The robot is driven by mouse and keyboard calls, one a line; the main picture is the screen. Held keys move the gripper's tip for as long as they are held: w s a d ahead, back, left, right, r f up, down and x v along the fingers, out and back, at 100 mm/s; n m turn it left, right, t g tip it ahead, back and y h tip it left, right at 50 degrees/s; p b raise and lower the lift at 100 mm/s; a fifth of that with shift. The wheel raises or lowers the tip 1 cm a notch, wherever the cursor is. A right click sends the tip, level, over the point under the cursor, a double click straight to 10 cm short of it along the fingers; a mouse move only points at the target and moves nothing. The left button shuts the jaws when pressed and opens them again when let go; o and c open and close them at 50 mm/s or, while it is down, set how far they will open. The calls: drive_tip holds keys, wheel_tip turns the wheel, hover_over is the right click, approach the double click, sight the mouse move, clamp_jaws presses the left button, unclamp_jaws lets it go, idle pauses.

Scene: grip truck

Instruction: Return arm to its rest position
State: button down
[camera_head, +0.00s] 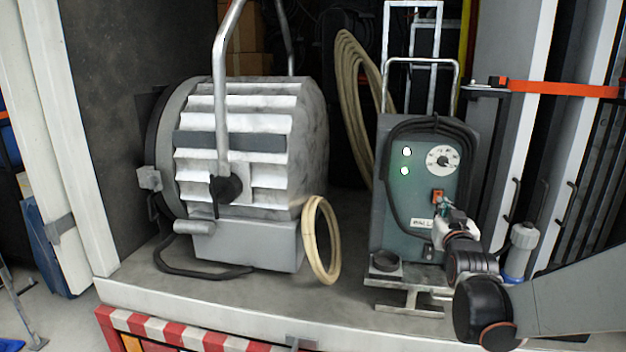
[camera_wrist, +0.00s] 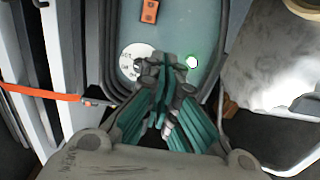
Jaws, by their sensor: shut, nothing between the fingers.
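My gripper (camera_head: 443,204) is in front of the green control box (camera_head: 385,220), close to its orange switch (camera_head: 437,195). I cannot tell whether it touches the box. In the wrist view my gripper (camera_wrist: 166,74) is shut and empty, with its fingertips together. Behind it in that view are the box's white dial (camera_wrist: 132,56), a green-lit lamp (camera_wrist: 192,62) and the orange switch (camera_wrist: 149,11). My arm reaches in from the lower right in the head view.
A large spotlight (camera_head: 240,125) with a metal yoke stands on the truck bed (camera_head: 330,282) at left. A coiled cable (camera_head: 320,240) leans beside it. A hand truck (camera_head: 413,15) stands behind the box. An orange strap (camera_head: 560,89) crosses at right. Open floor shows at lower left.

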drive_tip(key=s+a+f+n+g+y+b, duration=0.1)
drive_tip(key=s+a+f+g+y+b, duration=0.15)
drive_tip(key=s+a, duration=0.45)
drive_tip(key=s+a+f+n+g+y+b, duration=0.1)
drive_tip(key=s+a+f+g, duration=0.25)
drive_tip(key=s+a, duration=0.3)
drive_tip(key=s+a+f+g+b, duration=0.1)
drive_tip(key=s+f, duration=0.2)
drive_tip(key=s, duration=0.3)
drive_tip(key=s+a+f+g+b, duration=0.1)
drive_tip(key=s+f+g, duration=0.1)
drive_tip(key=s+f, duration=0.2)
drive_tip(key=s+a+f+n+g+b, duration=0.1)
drive_tip(key=s+f, duration=0.2)
drive_tip(key=s, duration=0.7)
drive_tip(key=shift+a+f+y, duration=0.4)
drive_tip(key=shift+y, duration=0.05)
drive_tip(key=shift+w, duration=0.1)
